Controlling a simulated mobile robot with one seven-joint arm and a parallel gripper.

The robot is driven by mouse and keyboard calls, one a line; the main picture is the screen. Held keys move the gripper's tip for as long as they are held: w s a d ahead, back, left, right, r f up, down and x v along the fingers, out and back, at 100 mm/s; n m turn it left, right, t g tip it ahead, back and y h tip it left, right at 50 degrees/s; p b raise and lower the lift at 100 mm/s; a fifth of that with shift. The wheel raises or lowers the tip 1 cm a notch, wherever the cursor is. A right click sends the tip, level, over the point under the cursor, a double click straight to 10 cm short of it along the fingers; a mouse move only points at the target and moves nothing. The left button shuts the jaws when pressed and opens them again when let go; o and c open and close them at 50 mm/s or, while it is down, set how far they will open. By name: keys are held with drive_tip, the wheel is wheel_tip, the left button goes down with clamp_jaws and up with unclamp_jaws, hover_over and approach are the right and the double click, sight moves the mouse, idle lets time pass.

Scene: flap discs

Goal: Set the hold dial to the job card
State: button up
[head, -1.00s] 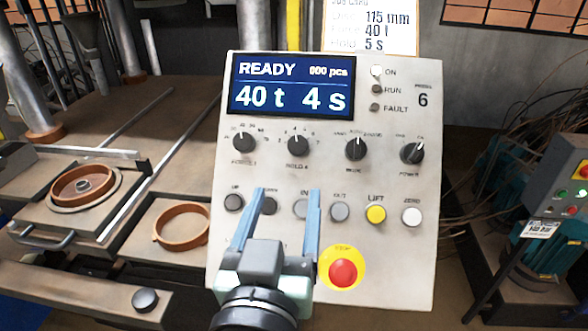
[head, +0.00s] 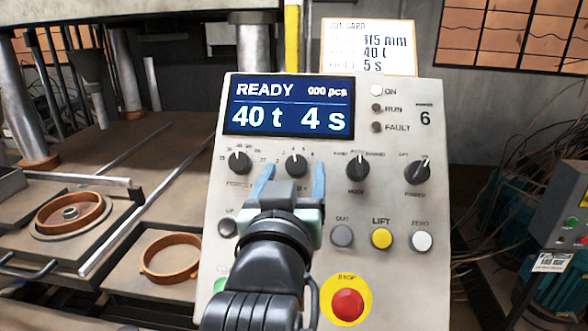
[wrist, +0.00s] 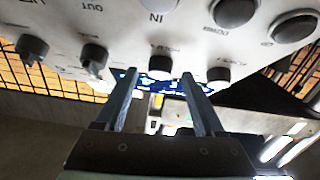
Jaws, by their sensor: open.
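The hold dial (head: 297,165) is a black knob, second from the left in the dial row; its pointer is up near the 4 mark. The display (head: 289,107) reads READY, 000 pcs, 40 t and 4 s. The job card (head: 369,47) above the panel shows 115 mm, 40 t and 5 s. My gripper (head: 291,184) is open, its blue fingers just below and to either side of the hold dial. In the wrist view the hold dial (wrist: 160,64) lies ahead between the fingers, apparently not gripped.
The force dial (head: 239,163) and mode dial (head: 357,166) flank the hold dial. A button row (head: 381,238) and red stop button (head: 348,304) sit lower on the panel. Orange rings (head: 171,258) lie on the press bed at left.

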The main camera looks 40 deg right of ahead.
drive_tip(key=shift+w+d, duration=0.3)
drive_tip(key=shift+d, duration=0.05)
drive_tip(key=shift+c, duration=0.2)
clamp_jaws()
drive_tip(key=shift+f+m+b, duration=0.15)
drive_tip(key=shift+m+b, duration=0.15)
drive_tip(key=shift+b, duration=0.05)
drive_tip(key=m+g+b, duration=0.1)
drive_tip(key=m+g+h+b, duration=0.1)
drive_tip(key=m, duration=0.1)
drive_tip(key=shift+w+a, duration=0.2)
drive_tip(key=shift+w+m+g+h+b, duration=0.15)
drive_tip(key=shift+m+g+h+b, duration=0.45)
drive_tip(key=shift+m+g+b, duration=1.2)
drive_tip(key=shift+m+p, duration=0.5)
